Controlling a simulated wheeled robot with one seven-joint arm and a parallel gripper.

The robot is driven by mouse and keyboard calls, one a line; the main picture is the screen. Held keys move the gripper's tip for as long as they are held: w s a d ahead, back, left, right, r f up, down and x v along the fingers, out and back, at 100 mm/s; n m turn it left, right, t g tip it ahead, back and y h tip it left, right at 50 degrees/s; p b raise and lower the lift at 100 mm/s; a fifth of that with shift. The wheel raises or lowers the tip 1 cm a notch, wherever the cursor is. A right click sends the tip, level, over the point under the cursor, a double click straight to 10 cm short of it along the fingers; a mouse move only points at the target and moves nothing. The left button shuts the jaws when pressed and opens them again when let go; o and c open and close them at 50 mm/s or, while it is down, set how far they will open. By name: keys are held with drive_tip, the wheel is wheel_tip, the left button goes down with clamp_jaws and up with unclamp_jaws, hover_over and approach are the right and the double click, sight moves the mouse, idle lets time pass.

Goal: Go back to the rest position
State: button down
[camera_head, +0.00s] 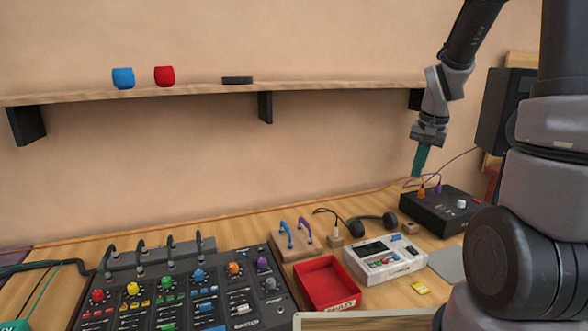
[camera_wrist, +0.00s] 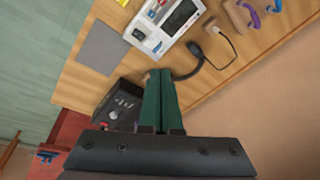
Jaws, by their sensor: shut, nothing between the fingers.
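My gripper (camera_head: 420,162) hangs from my arm at the right in the head view, with its green fingers pointing down. It is in the air above the desk, just up and left of a black box (camera_head: 446,209) with an orange plug, a purple plug and a pale knob. In the wrist view the two green fingers of my gripper (camera_wrist: 160,75) lie together with nothing between them. The black box (camera_wrist: 118,103) shows beside the fingers there, apart from them.
A black mixer (camera_head: 190,300) with coloured knobs, a red tray (camera_head: 327,304), a white device (camera_head: 402,268) and headphones (camera_head: 390,220) stand on the wooden desk. A black speaker (camera_head: 492,112) stands at the right.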

drive_tip(key=s+a+r+n+t+y, duration=0.1)
drive_tip(key=s+a+r, duration=0.3)
drive_tip(key=s+r, duration=0.4)
drive_tip(key=s+a+r+n+t, duration=0.1)
drive_tip(key=s+a+r+t, duration=0.2)
drive_tip(key=s+r, duration=0.6)
drive_tip(key=shift+s+a+r+n+t+y, duration=0.2)
drive_tip(key=shift+a+r+n+t+y, duration=0.1)
drive_tip(key=shift+a+r+y, duration=0.25)
